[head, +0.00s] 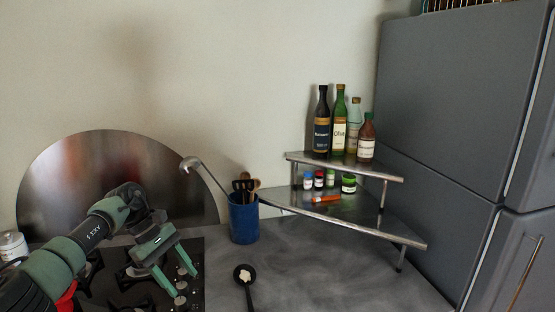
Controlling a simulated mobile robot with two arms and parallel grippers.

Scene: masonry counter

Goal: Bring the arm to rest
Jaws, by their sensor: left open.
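My left arm comes in from the lower left over the gas hob. Its gripper (174,279) is open and empty, with the fingers pointing down and to the right above the hob's right part. The hob (194,250) is dark, and my arm hides part of it. My right gripper does not show.
A blue utensil crock (243,219) holds a ladle and other utensils. A black spoon (245,277) lies on the grey counter (310,270). A two-tier metal corner shelf (372,169) bears bottles and small jars beside a grey fridge (450,100). A round metal plate (80,170) leans behind the hob.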

